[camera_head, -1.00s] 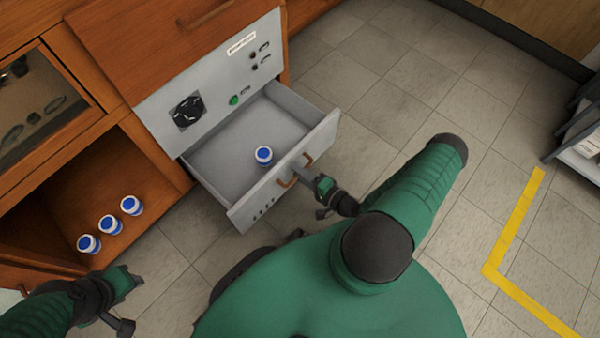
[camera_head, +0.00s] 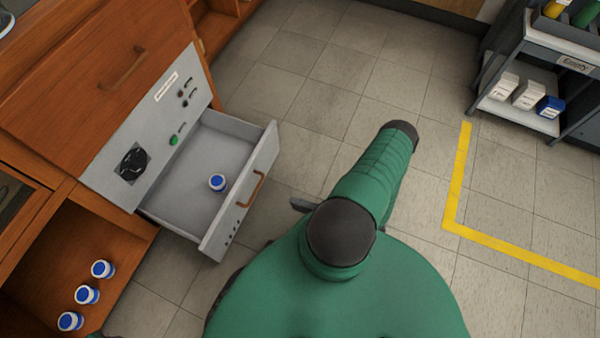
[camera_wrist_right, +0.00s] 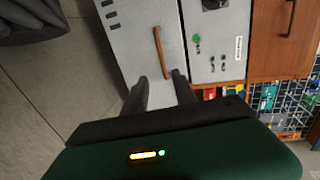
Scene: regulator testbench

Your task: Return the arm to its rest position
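My right gripper (camera_wrist_right: 161,84) shows in the right wrist view with its two dark fingers apart and nothing held between them. In the head view only a small grey part of the right gripper (camera_head: 302,204) shows beside my green shoulder, to the right of the open drawer; the rest is hidden. The drawer's brown handle (camera_head: 251,189) is apart from the gripper. It also shows in the wrist view, ahead of the fingers (camera_wrist_right: 159,48). My left gripper is out of view.
The grey drawer (camera_head: 262,160) stands open with a blue-and-white jar (camera_head: 217,182) inside. Several similar jars (camera_head: 87,294) stand in the wooden cabinet at lower left. A cart (camera_head: 520,118) with boxes stands at upper right. Tiled floor between is clear, with yellow tape (camera_head: 457,190).

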